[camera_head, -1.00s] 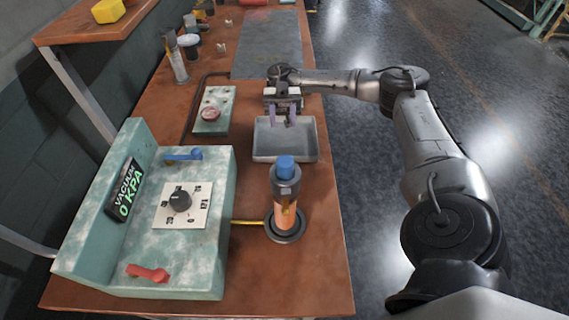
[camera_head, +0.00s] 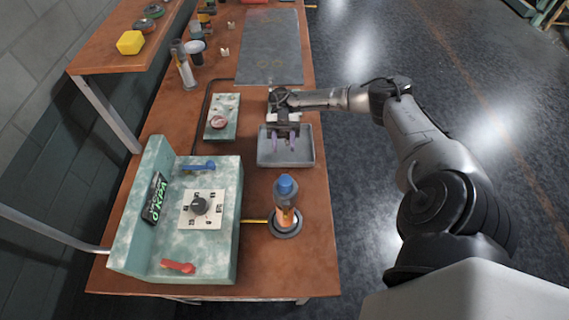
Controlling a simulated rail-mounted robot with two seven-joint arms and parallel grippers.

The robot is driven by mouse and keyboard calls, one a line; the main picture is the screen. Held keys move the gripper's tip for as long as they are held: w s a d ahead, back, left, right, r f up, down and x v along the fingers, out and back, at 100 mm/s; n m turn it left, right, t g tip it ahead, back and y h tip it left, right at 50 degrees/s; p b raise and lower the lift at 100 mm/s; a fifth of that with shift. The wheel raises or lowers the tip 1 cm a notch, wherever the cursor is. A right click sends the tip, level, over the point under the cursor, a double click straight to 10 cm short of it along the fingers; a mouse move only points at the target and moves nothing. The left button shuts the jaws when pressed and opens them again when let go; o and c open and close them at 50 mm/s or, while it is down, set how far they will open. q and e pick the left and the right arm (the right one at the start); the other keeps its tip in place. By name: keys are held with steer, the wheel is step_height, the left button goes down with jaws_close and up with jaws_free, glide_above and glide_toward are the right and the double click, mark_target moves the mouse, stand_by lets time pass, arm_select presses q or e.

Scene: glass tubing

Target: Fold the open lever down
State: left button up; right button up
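A green, worn vacuum box (camera_head: 215,255) stands at the left of the bench. A blue lever (camera_head: 198,166) lies across its far part and a red lever (camera_head: 178,267) across its near part; which one counts as open I cannot tell. Between them is a white dial plate with a black knob (camera_head: 200,206). A dark display (camera_head: 154,198) is on its back wall. My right gripper (camera_head: 281,142) is over the grey tray, to the right of and beyond the box. My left gripper is out of view.
A blue-capped cylinder (camera_head: 287,195) stands upright in a dark round base, joined to the box by a yellow tube. The grey tray (camera_head: 303,157) looks empty. A green panel with a red round part (camera_head: 222,116) and a grey mat (camera_head: 272,45) lie farther back.

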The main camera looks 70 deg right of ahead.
steer(key=p+x, duration=0.5)
steer(key=x, duration=0.5)
